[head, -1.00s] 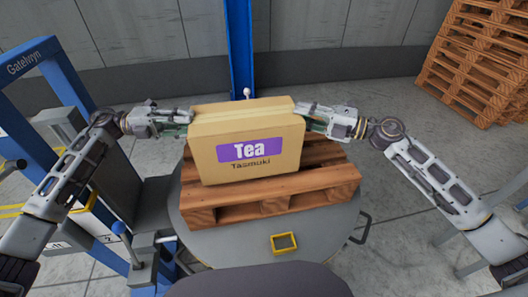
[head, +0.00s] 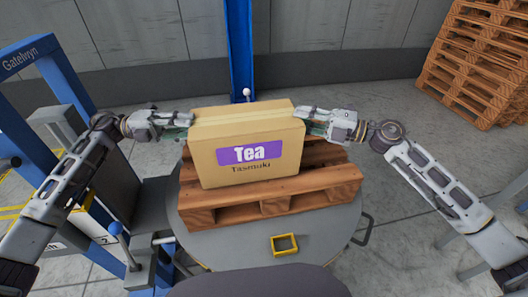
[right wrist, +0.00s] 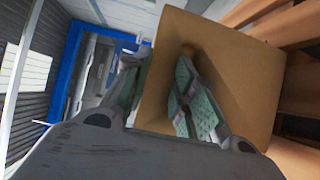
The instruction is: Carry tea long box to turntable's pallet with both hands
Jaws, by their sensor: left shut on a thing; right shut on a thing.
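The tea long box (head: 250,176), a tan carton with a purple "Tea" label, is upright over the wooden pallet (head: 285,190) on the round grey turntable (head: 230,247) in the head view. Whether its underside touches the boards cannot be told. My left gripper (head: 188,125) is shut on the box's left side near the top. My right gripper (head: 302,118) is shut on its right side near the top. In the right wrist view the box (right wrist: 230,70) fills the middle, with my right gripper's fingers (right wrist: 158,95) against it.
A blue post (head: 239,50) stands behind the turntable. A blue frame marked "Gatelwyn" (head: 75,110) is at left. Stacked pallets (head: 480,60) stand at the back right. A small yellow square frame (head: 285,244) lies on the turntable's front. Some bare pallet shows right of the box.

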